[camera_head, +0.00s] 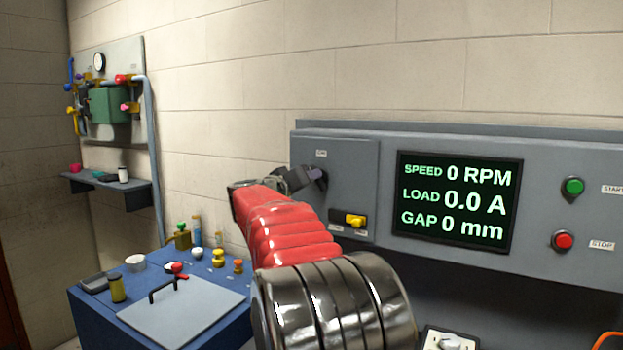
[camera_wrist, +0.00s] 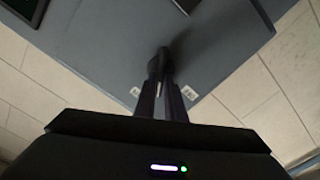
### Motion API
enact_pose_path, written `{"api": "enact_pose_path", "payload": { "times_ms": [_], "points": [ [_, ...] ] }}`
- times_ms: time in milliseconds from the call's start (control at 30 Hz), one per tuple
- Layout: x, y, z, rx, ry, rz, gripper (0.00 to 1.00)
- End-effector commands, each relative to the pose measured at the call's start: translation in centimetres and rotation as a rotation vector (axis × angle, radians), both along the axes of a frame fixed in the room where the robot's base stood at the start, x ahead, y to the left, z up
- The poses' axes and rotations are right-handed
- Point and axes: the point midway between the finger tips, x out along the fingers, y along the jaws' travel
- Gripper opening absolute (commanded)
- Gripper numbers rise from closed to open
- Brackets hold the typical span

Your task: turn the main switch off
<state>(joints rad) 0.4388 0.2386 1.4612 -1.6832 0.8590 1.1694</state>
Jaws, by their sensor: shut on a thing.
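The dark switch handle (camera_head: 319,175) sits on the grey door at the left of the control cabinet, under a small label too small to read. My gripper (camera_head: 304,178) reaches it from the left and is shut on it. In the wrist view, the two long dark fingers of my gripper (camera_wrist: 166,88) close together on the dark handle (camera_wrist: 158,66), which stands out from the grey panel. The fingers hide part of the handle, so its exact angle is hard to tell.
A yellow slider (camera_head: 354,220) in a black mount sits below the handle. A display (camera_head: 458,201) reads 0 RPM, 0.0 A and 0 mm. Green (camera_head: 573,186) and red (camera_head: 563,241) buttons are at the right. A blue bench (camera_head: 92,306) with small parts stands at lower left.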

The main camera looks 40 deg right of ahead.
Motion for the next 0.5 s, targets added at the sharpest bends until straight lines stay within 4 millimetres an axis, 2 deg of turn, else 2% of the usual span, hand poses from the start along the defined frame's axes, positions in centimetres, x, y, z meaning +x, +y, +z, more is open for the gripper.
{"api": "enact_pose_path", "payload": {
  "times_ms": [500],
  "points": [
    [0.59, 0.26, -0.53, -0.136, 0.471, 0.005, 0.00]
  ]
}}
